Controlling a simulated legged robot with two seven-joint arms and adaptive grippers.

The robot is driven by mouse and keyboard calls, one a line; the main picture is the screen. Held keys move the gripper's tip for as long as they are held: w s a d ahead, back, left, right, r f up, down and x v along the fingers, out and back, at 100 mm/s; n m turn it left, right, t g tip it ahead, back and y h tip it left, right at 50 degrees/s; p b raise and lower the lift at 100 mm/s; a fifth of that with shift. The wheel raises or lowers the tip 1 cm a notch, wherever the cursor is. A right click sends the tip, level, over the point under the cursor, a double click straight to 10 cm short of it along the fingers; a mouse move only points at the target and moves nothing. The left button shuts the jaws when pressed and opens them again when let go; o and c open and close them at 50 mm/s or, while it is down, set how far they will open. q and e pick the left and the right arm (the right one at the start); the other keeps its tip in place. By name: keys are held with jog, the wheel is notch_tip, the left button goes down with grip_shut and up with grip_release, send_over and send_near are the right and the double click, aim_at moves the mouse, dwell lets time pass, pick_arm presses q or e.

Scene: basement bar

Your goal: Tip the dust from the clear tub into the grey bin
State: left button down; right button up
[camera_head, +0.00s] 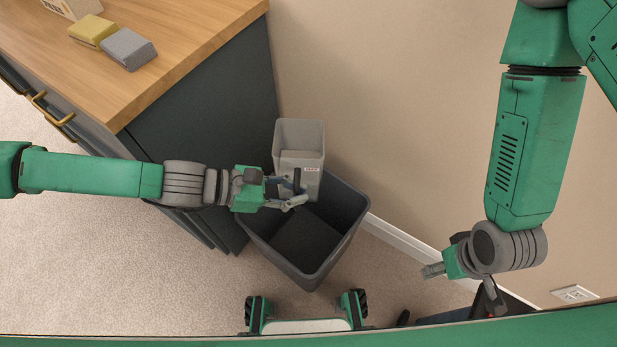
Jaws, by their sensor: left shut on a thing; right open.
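The clear tub (299,136) is a tall, see-through greyish box with a small white label near its lower part. It is over the back edge of the grey bin (348,225), roughly upright with its open top facing up. I cannot make out dust in it. My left gripper (296,192) is shut on the tub at its lower front. The grey bin is dark, open-topped and stands on the carpet; its visible inside looks empty, and part is hidden by my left gripper and the tub. My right gripper (461,284) is open and empty, to the right of the bin.
A dark cabinet with a wooden top (170,50) stands at the left, close to the bin. A yellow block (92,31) and a grey block (127,48) lie on it. A beige wall (400,110) is behind the bin. Carpet (130,270) is clear at lower left.

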notch_tip(320, 180, up, 13)
jog(key=a+p, duration=0.2)
jog(key=p, duration=1)
pick_arm(q)
notch_tip(320, 180, down, 5)
jog(key=y+b, duration=0.1)
jog(key=y, duration=0.4)
jog(key=m+t+y+b, duration=0.1)
jog(key=y, duration=0.5)
jog(key=y+b, duration=0.1)
jog(key=y, duration=0.4)
jog(key=shift+f+m+t+b, duration=0.2)
jog(key=shift+m+t+b, duration=0.15)
jog(key=shift+m+t, duration=0.05)
jog(key=a+f+y+b, duration=0.1)
jog(key=y+b, duration=0.1)
jog(key=a+f+y+b, duration=0.1)
jog(key=a+y+b, duration=0.1)
jog(key=y+b, duration=0.1)
jog(key=a+f+t+y+b, duration=0.1)
jog(key=a+y+b, duration=0.1)
jog(key=b, duration=0.1)
jog(key=shift+w+f+m+y, duration=0.2)
jog(key=shift+w+m+y, duration=0.05)
jog(key=shift+m+y, duration=0.15)
pick_arm(e)
notch_tip(320, 180, down, 12)
jog(key=shift+d, duration=0.4)
